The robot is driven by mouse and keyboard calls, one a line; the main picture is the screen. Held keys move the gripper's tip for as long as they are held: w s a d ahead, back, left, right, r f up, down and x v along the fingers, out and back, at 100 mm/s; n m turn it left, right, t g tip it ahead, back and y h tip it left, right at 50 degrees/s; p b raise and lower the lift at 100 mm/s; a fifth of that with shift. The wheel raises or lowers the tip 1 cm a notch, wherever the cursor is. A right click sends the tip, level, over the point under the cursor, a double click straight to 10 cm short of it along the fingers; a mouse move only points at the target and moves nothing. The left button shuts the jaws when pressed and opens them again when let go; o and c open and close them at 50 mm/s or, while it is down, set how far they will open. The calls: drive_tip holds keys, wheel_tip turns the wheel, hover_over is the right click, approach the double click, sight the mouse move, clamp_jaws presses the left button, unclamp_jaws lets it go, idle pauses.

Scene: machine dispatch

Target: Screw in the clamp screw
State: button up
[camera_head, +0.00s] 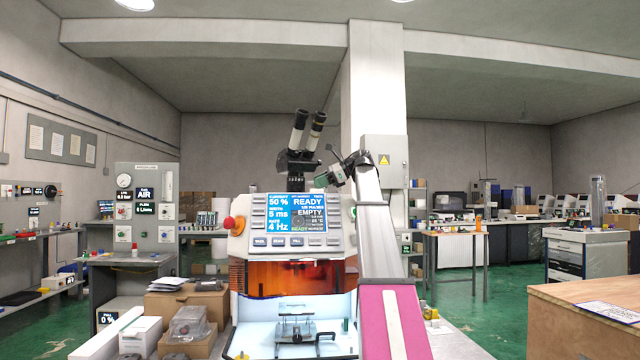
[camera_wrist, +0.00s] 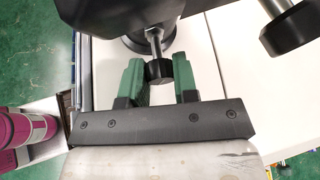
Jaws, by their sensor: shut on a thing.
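The clamp screw (camera_wrist: 159,73) has a thin metal shank and a black knob. In the wrist view it lies between the green fingers of my gripper (camera_wrist: 158,61), which is shut on the knob. Its shank runs up to a dark round part of the microscope (camera_wrist: 120,14); I cannot tell how deep it sits. In the camera_head view the microscope (camera_head: 297,160), with two eyepieces, stands above the machine (camera_head: 296,225). My gripper (camera_head: 337,176) is just to its right. The screw is too small to make out there.
A dark cylindrical part (camera_wrist: 291,29) is close at the upper right of the wrist view. The machine's screen (camera_head: 296,212) reads READY and EMPTY. Cardboard boxes (camera_head: 186,300) stand left of the machine, and a grey electrical box (camera_head: 384,162) hangs on the pillar behind my arm.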

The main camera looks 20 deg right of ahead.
drive_tip(key=shift+w+m+g, duration=0.1)
drive_tip(key=shift+m+g, duration=0.7)
drive_tip(key=shift+m, duration=0.2)
drive_tip(key=o, duration=0.9)
drive_tip(key=v, duration=1.1)
drive_tip(key=shift+w, duration=0.1)
